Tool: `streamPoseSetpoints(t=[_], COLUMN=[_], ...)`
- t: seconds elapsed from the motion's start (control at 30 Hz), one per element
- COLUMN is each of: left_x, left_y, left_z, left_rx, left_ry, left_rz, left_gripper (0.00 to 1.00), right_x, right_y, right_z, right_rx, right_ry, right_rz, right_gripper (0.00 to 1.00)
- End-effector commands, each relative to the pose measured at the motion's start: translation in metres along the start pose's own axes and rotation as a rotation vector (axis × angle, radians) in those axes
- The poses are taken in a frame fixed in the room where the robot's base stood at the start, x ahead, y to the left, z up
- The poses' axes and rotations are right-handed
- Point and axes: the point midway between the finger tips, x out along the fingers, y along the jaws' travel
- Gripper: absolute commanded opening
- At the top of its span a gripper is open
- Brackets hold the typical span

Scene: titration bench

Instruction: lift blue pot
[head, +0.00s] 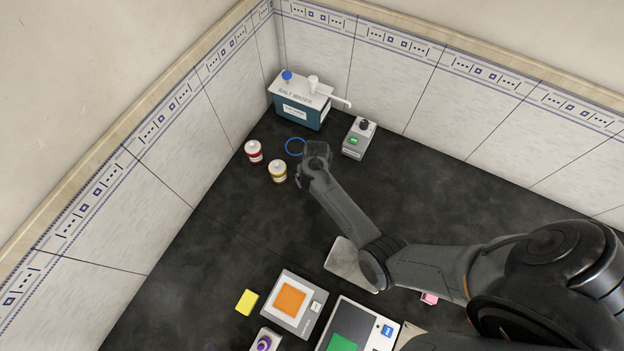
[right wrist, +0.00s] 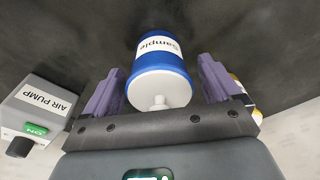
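The blue pot (right wrist: 160,65), with a white "Sample" label and a white cap, is in the right wrist view between the two purple fingers of my right gripper (right wrist: 160,80). The gripper is open around it, with a narrow gap showing on each side. My left gripper is not in view.
A yellow-labelled jar (head: 278,171) and a red-labelled jar (head: 254,151) stand close by. The salt water tank (head: 300,106) and air pump (head: 358,139) are behind. The bench at left centre is clear.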

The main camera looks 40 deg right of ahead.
Motion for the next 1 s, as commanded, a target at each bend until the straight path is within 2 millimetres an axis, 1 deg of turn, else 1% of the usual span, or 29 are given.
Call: streamPoseSetpoints(t=[0.03, 0.3, 0.37, 0.4, 0.63, 0.77, 0.87, 1.0], left_x=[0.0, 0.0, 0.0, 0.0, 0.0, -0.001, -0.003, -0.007], left_y=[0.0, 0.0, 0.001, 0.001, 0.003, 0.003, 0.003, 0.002], left_z=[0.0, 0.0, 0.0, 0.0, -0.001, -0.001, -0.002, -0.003], left_rx=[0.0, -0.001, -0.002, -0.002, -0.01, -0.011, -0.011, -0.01], left_ry=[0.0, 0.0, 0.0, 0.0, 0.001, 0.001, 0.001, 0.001], left_rz=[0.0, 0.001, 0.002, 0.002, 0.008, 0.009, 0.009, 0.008], left_gripper=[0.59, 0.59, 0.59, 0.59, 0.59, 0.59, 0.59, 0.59], right_x=[0.0, 0.0, 0.0, -0.001, -0.001, -0.005, -0.012, -0.029], right_y=[0.0, 0.0, 0.0, 0.0, 0.0, 0.001, 0.001, 0.001], right_z=[0.0, 0.0, 0.0, 0.0, 0.0, -0.001, -0.002, -0.004], right_rx=[0.0, 0.0, 0.0, 0.0, 0.0, 0.0, -0.001, 0.0], right_ry=[0.0, -0.001, -0.001, 0.0, 0.0, 0.0, 0.001, 0.004], right_rz=[0.0, 0.0, 0.0, 0.0, 0.0, 0.001, 0.002, 0.002], right_gripper=[0.82, 0.41, 0.32, 0.29, 0.29, 0.29, 0.29, 0.29])
